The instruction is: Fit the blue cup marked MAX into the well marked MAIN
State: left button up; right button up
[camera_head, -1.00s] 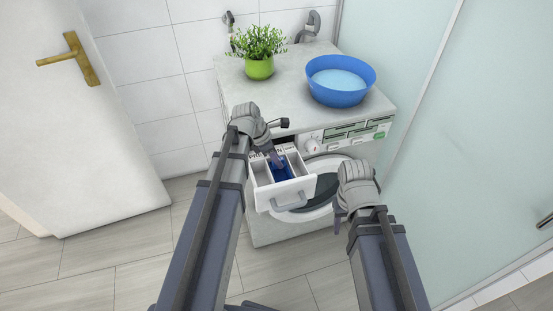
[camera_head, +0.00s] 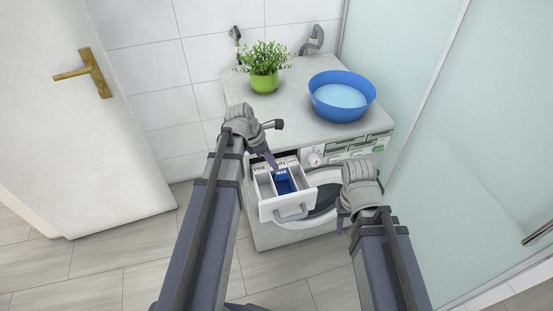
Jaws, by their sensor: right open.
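The blue cup (camera_head: 284,186) sits down inside the middle well of the pulled-out white drawer (camera_head: 286,207). My right gripper (camera_head: 343,213) is open and empty, right of the drawer, in front of the washing machine door.
The washing machine (camera_head: 300,131) carries a green potted plant (camera_head: 264,82) and a blue basin (camera_head: 341,101) of water on top. A glass panel (camera_head: 470,130) stands at the right. A white door (camera_head: 75,140) with a brass handle is at the left.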

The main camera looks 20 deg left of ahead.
pick_arm(q)
jog(key=p+v, duration=0.3)
jog(key=v, duration=0.2)
jog(key=s+d+m, duration=0.2)
jog(key=d+m, duration=0.1)
jog(key=m, duration=0.1)
jog(key=s+d+f+m+g+y, duration=0.1)
jog(key=s+d+m, duration=0.1)
jog(key=d+m, duration=0.2)
jog(key=s+d+m+g+y, duration=0.1)
jog(key=s+d+m, duration=0.1)
jog(key=m, duration=0.3)
jog(key=shift+s+d+f, duration=0.15)
jog(key=shift+d+f, duration=0.05)
jog(key=shift+d, duration=0.25)
jog(key=shift+s+d+f, duration=0.15)
jog(key=shift+s+d, duration=0.05)
jog(key=shift+d, duration=0.2)
jog(key=s+d+m+y, duration=0.3)
jog(key=s+d+m, duration=0.3)
jog(key=m, duration=0.9)
jog(key=shift+s+d+m+g, duration=0.2)
jog(key=shift+s+m+g, duration=0.15)
jog(key=shift+s, duration=0.55)
pick_arm(e)
notch_tip(320, 180, up, 4)
jog(key=shift+r, duration=0.15)
